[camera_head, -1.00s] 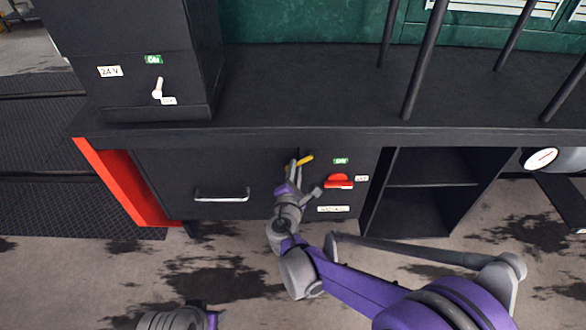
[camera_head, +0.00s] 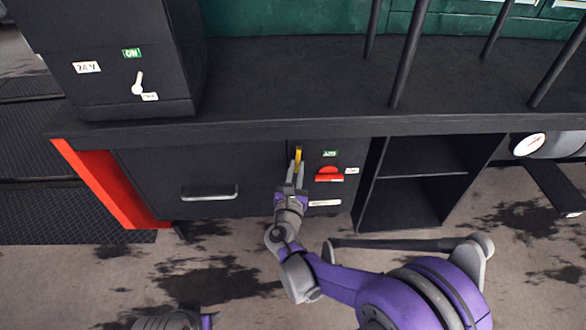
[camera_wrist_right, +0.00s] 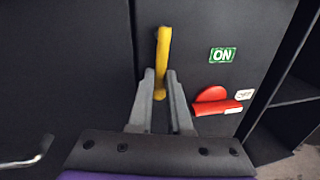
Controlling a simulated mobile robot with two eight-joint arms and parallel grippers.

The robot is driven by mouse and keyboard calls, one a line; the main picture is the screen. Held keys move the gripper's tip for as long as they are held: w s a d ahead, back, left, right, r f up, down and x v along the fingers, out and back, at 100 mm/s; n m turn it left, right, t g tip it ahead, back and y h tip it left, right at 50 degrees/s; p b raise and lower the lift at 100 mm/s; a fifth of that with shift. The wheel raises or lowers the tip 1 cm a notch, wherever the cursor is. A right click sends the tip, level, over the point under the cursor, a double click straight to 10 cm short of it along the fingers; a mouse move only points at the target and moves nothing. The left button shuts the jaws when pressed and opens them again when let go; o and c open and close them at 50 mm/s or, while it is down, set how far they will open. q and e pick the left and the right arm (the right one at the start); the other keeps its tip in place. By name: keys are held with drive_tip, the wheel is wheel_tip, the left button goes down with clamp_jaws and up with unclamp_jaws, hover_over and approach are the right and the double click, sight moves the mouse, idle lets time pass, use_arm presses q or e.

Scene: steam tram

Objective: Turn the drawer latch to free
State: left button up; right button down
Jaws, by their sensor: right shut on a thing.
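The drawer latch is a yellow handle (camera_head: 298,155) on the dark cabinet front, just right of the drawer (camera_head: 150,180) and its grey bar handle (camera_head: 209,192). It now stands upright, and in the right wrist view the yellow latch (camera_wrist_right: 162,55) rises between my fingers. My right gripper (camera_head: 295,172) is shut on the latch's lower part, also seen in the right wrist view (camera_wrist_right: 160,85). The drawer is closed. A grey and purple part of my left arm shows at the bottom edge; its fingers are out of frame.
A red rotary switch (camera_head: 329,174) with a green ON label (camera_head: 330,153) sits close to the right of the latch. An open shelf (camera_head: 415,190) lies further right. The countertop (camera_head: 290,85) overhangs above. A black box with a white toggle (camera_head: 138,83) stands at the upper left.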

drive_tip(key=shift+d+n, duration=0.2)
drive_tip(key=shift+n, duration=0.2)
idle(0.3)
drive_tip(key=c, duration=0.9)
unclamp_jaws()
drive_tip(key=shift+o, duration=0.2)
drive_tip(key=shift+s, duration=0.1)
drive_tip(key=s+a+p, duration=0.1)
drive_tip(key=s+a, duration=0.1)
drive_tip(key=s, duration=0.8)
drive_tip(key=shift+s, duration=0.2)
